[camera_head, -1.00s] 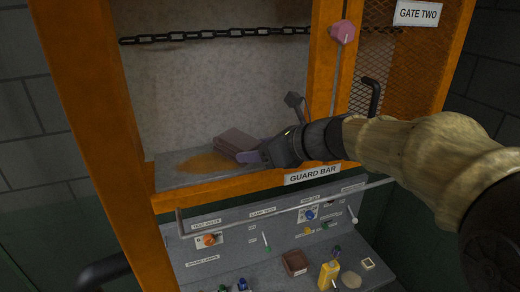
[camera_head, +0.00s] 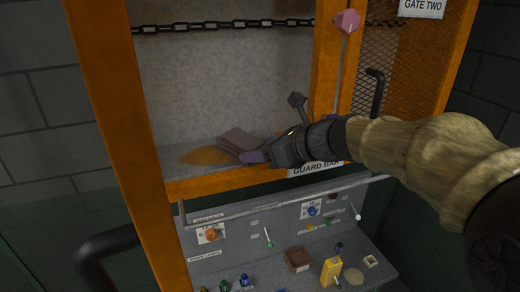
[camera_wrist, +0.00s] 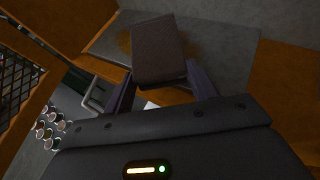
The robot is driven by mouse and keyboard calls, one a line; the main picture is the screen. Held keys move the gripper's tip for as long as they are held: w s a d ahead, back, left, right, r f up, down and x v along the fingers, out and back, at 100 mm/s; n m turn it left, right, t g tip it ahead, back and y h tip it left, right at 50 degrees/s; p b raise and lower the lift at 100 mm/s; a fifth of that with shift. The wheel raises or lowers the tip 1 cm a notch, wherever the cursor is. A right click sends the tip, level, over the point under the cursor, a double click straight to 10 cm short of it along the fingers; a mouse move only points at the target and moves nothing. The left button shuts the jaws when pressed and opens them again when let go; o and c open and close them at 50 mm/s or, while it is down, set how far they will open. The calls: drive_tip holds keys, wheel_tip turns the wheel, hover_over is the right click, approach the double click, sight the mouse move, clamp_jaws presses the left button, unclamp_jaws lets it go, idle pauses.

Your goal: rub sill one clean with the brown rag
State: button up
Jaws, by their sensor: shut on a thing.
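My gripper (camera_head: 262,154) is shut on the brown rag (camera_head: 238,141), which looks like a flat folded brown block. The rag is at the grey sill (camera_head: 176,172) inside the orange frame; I cannot tell whether it touches the surface. An orange-brown stain (camera_head: 204,156) shows on the sill to the left of the rag. In the wrist view the rag (camera_wrist: 159,48) sticks out beyond the fingers (camera_wrist: 160,84) and hides part of the stain. No label naming the sill is readable.
A black chain (camera_head: 225,26) hangs across the opening above. A guard bar (camera_head: 235,213) runs in front, below the sill. A control panel with several knobs, a brown box (camera_head: 297,259) and a yellow block (camera_head: 330,271) lies under it. A mesh gate (camera_head: 415,65) stands at right.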

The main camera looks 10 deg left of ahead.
drive_tip(key=shift+f+b, duration=0.4)
drive_tip(key=shift+f, duration=0.1)
drive_tip(key=shift+w+a+r+p, duration=0.1)
drive_tip(key=shift+w+a+p, duration=0.25)
drive_tip(key=shift+w, duration=0.35)
drive_tip(key=shift+w+a+p, duration=0.2)
drive_tip(key=shift+w+a, duration=0.25)
drive_tip(key=shift+w, duration=0.2)
drive_tip(key=shift+w+a, duration=0.1)
drive_tip(key=shift+w+a+p, duration=0.3)
drive_tip(key=shift+w+a, duration=0.1)
drive_tip(key=shift+w, duration=0.2)
drive_tip(key=shift+w+a+p, duration=0.25)
drive_tip(key=shift+w+a, duration=0.1)
drive_tip(key=shift+w, duration=0.2)
drive_tip(key=shift+a, duration=0.1)
